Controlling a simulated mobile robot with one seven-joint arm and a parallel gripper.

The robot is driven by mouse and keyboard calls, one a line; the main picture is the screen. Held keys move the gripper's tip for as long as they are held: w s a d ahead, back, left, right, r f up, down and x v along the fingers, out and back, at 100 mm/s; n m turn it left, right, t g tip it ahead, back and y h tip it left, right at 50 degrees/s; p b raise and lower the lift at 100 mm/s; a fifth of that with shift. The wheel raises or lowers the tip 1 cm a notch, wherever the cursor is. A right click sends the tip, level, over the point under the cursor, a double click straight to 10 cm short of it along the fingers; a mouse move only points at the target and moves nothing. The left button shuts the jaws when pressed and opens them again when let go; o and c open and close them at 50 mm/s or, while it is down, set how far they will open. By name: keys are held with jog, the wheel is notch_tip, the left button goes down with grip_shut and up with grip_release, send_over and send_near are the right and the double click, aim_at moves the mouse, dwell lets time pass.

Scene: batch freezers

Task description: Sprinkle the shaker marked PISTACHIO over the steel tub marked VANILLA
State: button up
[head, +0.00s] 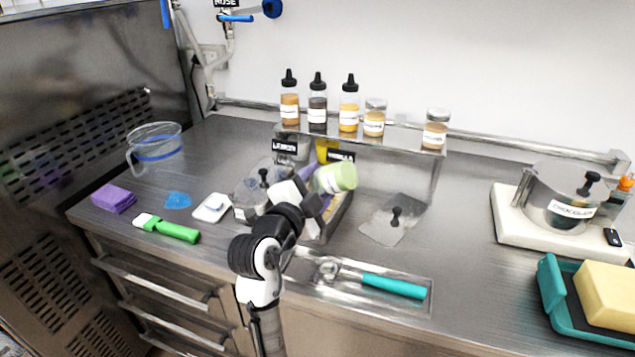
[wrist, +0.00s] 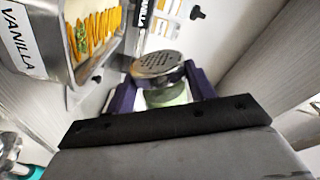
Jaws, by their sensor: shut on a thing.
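My gripper (head: 318,182) is shut on a pale green shaker (head: 341,177), held tilted over the back part of a steel tub (head: 338,217). In the wrist view the shaker (wrist: 168,97) sits between the purple fingers, its perforated metal cap (wrist: 158,67) facing away from the palm. No marking on it is readable. The steel tub (wrist: 70,72), with a VANILLA label on its end, lies to the left of the cap there. It holds a pale filling with orange streaks and a small green patch. My gripper hides part of the tub in the head view.
A lidded tub (head: 250,192) by the LEMON sign stands left. A loose lid (head: 394,222) lies right. Bottles and two jars (head: 375,118) stand on the shelf (head: 400,142) behind. A tray (head: 345,290) with a teal-handled scoop lies in front. Counter at centre right is clear.

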jog(key=shift+b, duration=0.3)
jog(key=shift+r+p, duration=0.35)
jog(key=shift+r, duration=0.55)
jog(key=shift+f+b, duration=0.95)
jog(key=shift+b, duration=0.05)
jog(key=shift+r+p, duration=0.4)
jog(key=shift+r, duration=0.5)
jog(key=shift+f+b, duration=0.9)
jog(key=shift+b, duration=0.05)
jog(key=shift+r, duration=0.15)
